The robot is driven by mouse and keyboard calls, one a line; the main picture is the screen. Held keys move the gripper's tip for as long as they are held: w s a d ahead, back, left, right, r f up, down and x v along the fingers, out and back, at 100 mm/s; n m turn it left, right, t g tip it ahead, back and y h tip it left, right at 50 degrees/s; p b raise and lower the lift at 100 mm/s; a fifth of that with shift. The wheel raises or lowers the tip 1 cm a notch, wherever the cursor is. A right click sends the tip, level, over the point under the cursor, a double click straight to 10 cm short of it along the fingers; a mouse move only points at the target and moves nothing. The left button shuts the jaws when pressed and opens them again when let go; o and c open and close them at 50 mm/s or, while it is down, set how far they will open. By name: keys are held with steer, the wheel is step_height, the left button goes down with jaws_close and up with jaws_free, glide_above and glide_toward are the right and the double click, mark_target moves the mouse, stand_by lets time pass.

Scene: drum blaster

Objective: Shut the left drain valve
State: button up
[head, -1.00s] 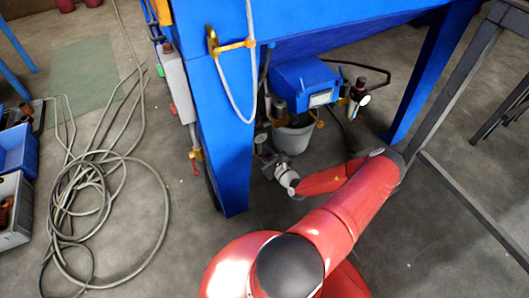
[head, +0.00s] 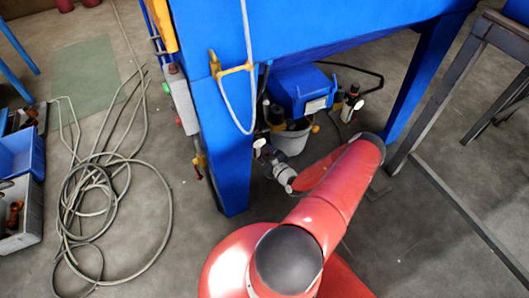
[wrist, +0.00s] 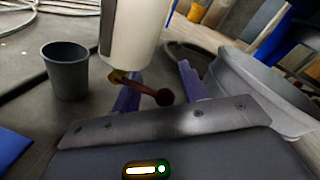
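In the wrist view, a white cylinder (wrist: 133,32) hangs at the top, with a small brass fitting under it. In the head view, my gripper (head: 268,153) is low beside the blue leg, close to a white cylinder (head: 259,144). The lever is too small to make out there.
A pale bucket (head: 292,140) stands under the blue machine (head: 220,110), right of my gripper. Another white cylinder (head: 346,112) hangs farther right. A dark grey bin (wrist: 66,70) shows in the wrist view. A coiled hose (head: 95,200) lies on the floor at left.

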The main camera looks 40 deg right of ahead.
steer(key=s, duration=0.7)
steer(key=shift+s+a+r, duration=0.2)
steer(key=shift+s+a, duration=0.1)
steer(key=shift+s, duration=0.05)
stand_by(0.5)
